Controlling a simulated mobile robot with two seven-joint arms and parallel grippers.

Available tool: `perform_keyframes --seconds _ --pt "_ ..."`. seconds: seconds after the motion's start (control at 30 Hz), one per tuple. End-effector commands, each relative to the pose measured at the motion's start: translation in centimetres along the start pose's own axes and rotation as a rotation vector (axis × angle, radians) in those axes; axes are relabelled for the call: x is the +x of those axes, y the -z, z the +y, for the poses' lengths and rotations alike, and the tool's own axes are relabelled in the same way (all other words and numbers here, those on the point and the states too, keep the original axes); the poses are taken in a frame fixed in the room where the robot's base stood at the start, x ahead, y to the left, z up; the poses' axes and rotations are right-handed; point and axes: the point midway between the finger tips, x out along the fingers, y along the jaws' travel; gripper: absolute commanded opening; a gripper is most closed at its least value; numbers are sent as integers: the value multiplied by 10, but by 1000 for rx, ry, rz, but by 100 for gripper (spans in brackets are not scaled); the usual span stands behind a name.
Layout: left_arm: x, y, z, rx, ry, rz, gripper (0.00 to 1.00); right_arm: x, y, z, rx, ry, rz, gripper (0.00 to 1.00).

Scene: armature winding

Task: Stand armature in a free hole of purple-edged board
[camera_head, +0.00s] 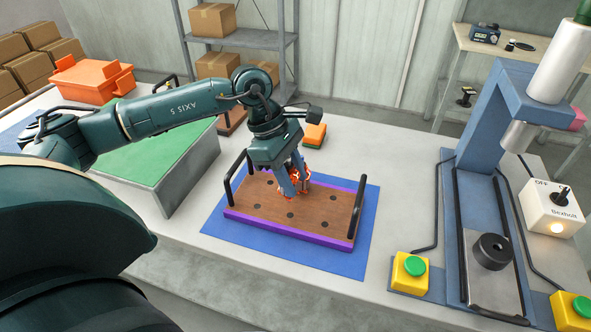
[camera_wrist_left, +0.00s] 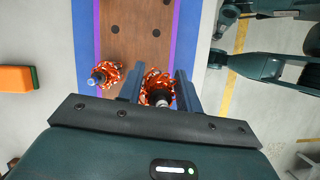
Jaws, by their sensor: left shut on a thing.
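The purple-edged board (camera_head: 268,231) is a brown plate with dark holes and black handles at both ends, also seen in the left wrist view (camera_wrist_left: 135,35). My left gripper (camera_head: 297,190) points down over its far part. In the left wrist view my left gripper (camera_wrist_left: 158,92) is shut on an orange-and-silver armature (camera_wrist_left: 157,84) with a dark shaft end. I cannot tell whether its lower end is in a hole. A second armature (camera_wrist_left: 103,75) stands on the board just left of the fingers. Several holes nearer the front are empty. My right gripper is out of view.
The board lies on a blue mat (camera_head: 230,222). A green-topped block (camera_head: 155,143) stands left, an orange-and-green block (camera_head: 315,134) behind. A blue press (camera_head: 472,150) with yellow button boxes (camera_head: 410,272) stands right. An orange bin (camera_head: 92,80) is far left.

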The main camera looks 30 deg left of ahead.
Motion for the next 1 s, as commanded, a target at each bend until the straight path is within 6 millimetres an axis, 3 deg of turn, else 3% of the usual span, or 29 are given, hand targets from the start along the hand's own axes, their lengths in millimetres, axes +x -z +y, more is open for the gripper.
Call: perform_keyframes --seconds 0.2,0.5,1.0 --pt "16 7 0 0 0 -1 6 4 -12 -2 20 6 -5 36" --pt "37 15 0 0 1 -1 6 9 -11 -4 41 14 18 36" --pt "40 16 0 0 0 -1 6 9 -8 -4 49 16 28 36"
